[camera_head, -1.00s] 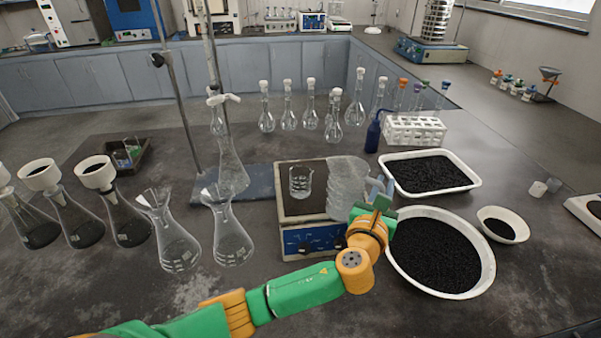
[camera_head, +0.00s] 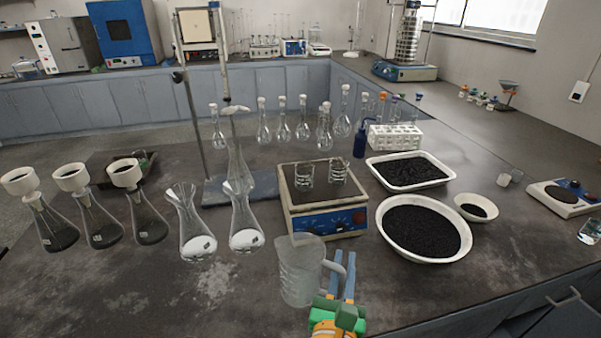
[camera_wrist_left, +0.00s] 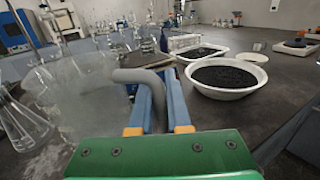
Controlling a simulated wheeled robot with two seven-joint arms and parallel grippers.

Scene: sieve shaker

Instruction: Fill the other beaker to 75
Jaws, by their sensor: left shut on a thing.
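Two small clear glass beakers stand upright on the blue-fronted plate device (camera_head: 323,222), the left beaker (camera_head: 304,177) and the right beaker (camera_head: 338,172). I cannot read their levels or marks. My left gripper (camera_head: 345,285) is shut on the handle of a translucent pitcher (camera_head: 299,270), in front of the device and nearer me. The pitcher looks about upright. In the left wrist view the blue fingers (camera_wrist_left: 160,98) close around the pitcher's grey handle (camera_wrist_left: 140,76), with its blurry body at the left. What the pitcher contains is unclear. My right gripper is not in view.
Conical flasks, some with funnels (camera_head: 124,174), stand at the left. A bowl (camera_head: 424,228) and a tray (camera_head: 409,171) of black granules lie to the right. Volumetric flasks (camera_head: 263,125) and a stand (camera_head: 190,110) are behind. The front bench is fairly clear.

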